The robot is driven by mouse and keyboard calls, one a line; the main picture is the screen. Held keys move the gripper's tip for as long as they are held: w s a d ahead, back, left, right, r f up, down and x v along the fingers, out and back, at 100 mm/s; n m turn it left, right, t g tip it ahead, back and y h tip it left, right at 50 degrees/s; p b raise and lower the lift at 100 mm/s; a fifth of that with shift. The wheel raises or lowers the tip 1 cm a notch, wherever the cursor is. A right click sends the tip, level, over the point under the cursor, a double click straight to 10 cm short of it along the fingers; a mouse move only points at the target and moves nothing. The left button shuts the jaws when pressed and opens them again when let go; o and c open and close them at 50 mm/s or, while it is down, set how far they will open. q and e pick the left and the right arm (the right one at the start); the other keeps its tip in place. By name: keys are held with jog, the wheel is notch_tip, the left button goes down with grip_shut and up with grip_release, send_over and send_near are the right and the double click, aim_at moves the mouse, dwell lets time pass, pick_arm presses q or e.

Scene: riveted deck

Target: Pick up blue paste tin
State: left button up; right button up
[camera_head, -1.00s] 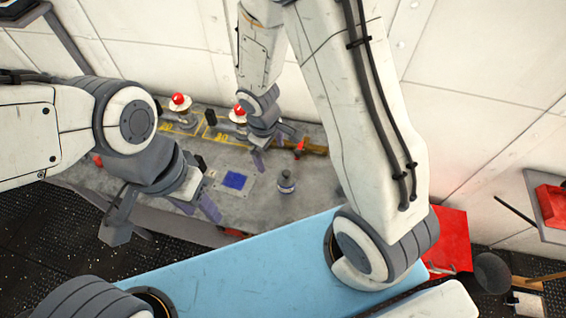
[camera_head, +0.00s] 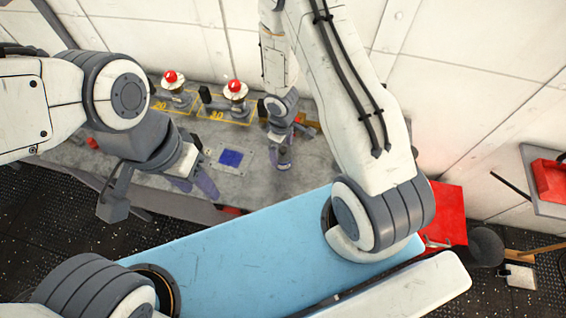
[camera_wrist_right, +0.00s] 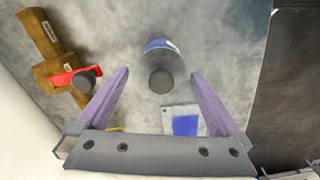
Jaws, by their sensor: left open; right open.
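The blue paste tin (camera_wrist_right: 158,45) shows in the right wrist view as a white and blue round body with a dark round knob or cap. It stands on the grey bench ahead of my right gripper (camera_wrist_right: 160,73), between the lines of its two purple fingers. The fingers are open and apart from it at both sides. In the head view, my right gripper (camera_head: 282,157) is low over the bench and mostly hides the tin. My left gripper (camera_head: 194,184) is open and empty near the bench's front edge.
A blue square on a pale plate (camera_head: 231,158) lies left of my right gripper. Two red-topped fittings (camera_head: 236,88) stand at the back. A brown bar with a red handle (camera_wrist_right: 67,78) lies nearby. The dark floor (camera_wrist_right: 288,90) begins past the bench edge.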

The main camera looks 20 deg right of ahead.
aim_at(282, 158)
jog(key=shift+s+f+b, duration=0.1)
jog(key=shift+f+b, duration=2.5)
jog(key=shift+b, duration=0.2)
jog(key=shift+r, duration=0.1)
jog(key=shift+c, duration=0.3)
jog(key=c, duration=1.5)
jog(key=shift+o, duration=0.2)
